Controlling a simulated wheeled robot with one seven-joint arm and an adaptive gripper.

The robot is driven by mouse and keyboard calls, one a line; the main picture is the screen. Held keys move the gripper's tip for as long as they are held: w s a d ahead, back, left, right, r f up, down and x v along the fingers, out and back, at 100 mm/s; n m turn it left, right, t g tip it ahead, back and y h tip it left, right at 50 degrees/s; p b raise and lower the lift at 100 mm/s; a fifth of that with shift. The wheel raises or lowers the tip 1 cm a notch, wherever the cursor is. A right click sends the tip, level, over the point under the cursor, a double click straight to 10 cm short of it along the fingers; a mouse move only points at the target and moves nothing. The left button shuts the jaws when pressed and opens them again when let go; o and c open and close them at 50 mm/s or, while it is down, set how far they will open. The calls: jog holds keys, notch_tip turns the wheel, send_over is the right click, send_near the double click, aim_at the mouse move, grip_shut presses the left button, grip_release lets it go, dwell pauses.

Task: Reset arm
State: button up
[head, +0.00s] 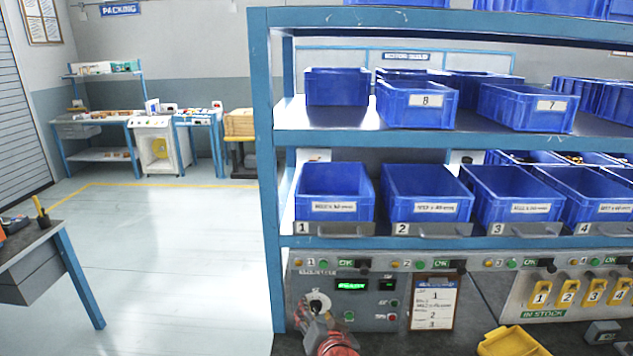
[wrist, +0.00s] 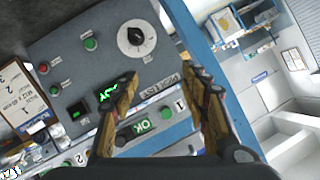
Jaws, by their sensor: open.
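My gripper (wrist: 161,78) shows in the wrist view with its two worn yellow-brown fingers spread apart and nothing between them. Its fingers are in front of a grey control panel (wrist: 75,45), which appears turned about upside down. A white dial with a black knob (wrist: 137,37) shows beyond the left fingertip, and a lit green display (wrist: 107,95) is partly covered by the left finger. In the head view the same panel (head: 378,290) sits under the shelf. A grey and reddish shape (head: 325,335) stands before its dial; I cannot tell whether it is part of my arm.
A blue shelf rack (head: 262,180) holds several blue bins, including a lower one (head: 335,192). A clipboard (head: 433,302) stands beside the panel. A yellow bin (head: 512,342) lies on the dark bench. A side table (head: 45,262) stands at left; the floor between is clear.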

jog(key=s+d+r+n+g+h+p, duration=0.1)
jog(key=s+d+r+g, duration=0.2)
jog(key=s+d, duration=0.6)
jog(key=s+d+r+n+g+h+p, duration=0.1)
jog(key=s+d+r+g, duration=0.3)
jog(key=s+d, duration=0.6)
jog(key=s+r+n, duration=0.1)
jog(key=s, duration=0.7)
jog(key=shift+r+h+p, duration=0.2)
jog(key=shift+h+p, duration=0.2)
jog(key=c, duration=0.3)
